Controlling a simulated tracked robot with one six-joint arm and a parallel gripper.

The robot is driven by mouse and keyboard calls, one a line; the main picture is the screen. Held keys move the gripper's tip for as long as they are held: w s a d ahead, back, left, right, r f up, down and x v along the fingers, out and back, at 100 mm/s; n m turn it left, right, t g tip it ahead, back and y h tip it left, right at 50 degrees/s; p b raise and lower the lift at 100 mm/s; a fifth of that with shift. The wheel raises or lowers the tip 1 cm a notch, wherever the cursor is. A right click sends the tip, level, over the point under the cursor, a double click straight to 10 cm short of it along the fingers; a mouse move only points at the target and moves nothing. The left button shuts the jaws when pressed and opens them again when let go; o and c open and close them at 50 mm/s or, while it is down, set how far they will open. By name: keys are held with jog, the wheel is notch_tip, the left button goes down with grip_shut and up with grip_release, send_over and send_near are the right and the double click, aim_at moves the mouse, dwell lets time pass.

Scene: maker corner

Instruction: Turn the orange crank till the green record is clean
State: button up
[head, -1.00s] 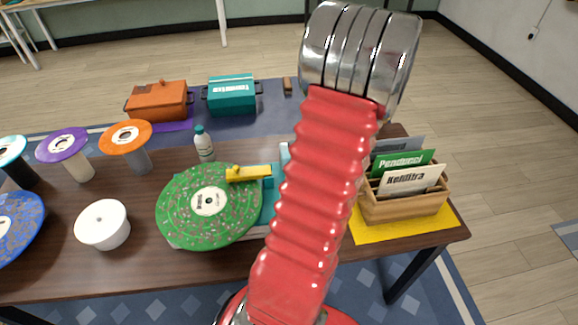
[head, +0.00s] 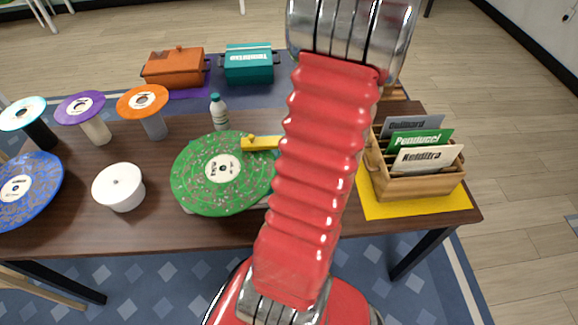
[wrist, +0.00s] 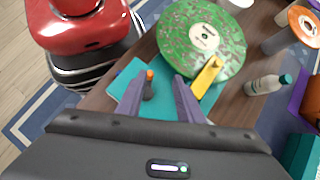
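The green record (head: 205,190) lies flat on its machine on the table and is covered in pinkish-grey specks. It also shows in the wrist view (wrist: 190,50). A yellow arm (wrist: 207,77) reaches over the record from the teal base (wrist: 122,76). The orange crank (wrist: 150,74) shows as a small orange knob on a dark stem at the teal base. My gripper (wrist: 158,84) is open, its two purple-grey fingers apart on either side of the knob's line of sight. I cannot tell whether they touch it. In the head view my red arm hides the crank and gripper.
A white round drum (head: 119,188) and a blue record (head: 30,190) are to the left. A wooden box of record sleeves (head: 419,186) stands right on a yellow mat (head: 386,209). Orange (head: 174,68) and teal (head: 248,65) boxes stand behind.

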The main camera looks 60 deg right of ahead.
jog(key=w+a+r+n+g+h, duration=0.4)
jog(key=w+a+n, duration=0.6)
jog(key=w+a, duration=0.6)
jog(key=a+r+n+t+h, duration=0.1)
jog(key=a+r+n+t, duration=0.1)
jog(key=a+n, duration=0.4)
jog(key=w+a+r+n+t+h, duration=0.1)
jog(key=a+n, duration=0.6)
jog(key=a, duration=0.9)
jog(key=shift+w+a+r+n+t+h, duration=0.3)
jog(key=shift+r+t, duration=0.5)
jog(key=shift+t, duration=0.4)
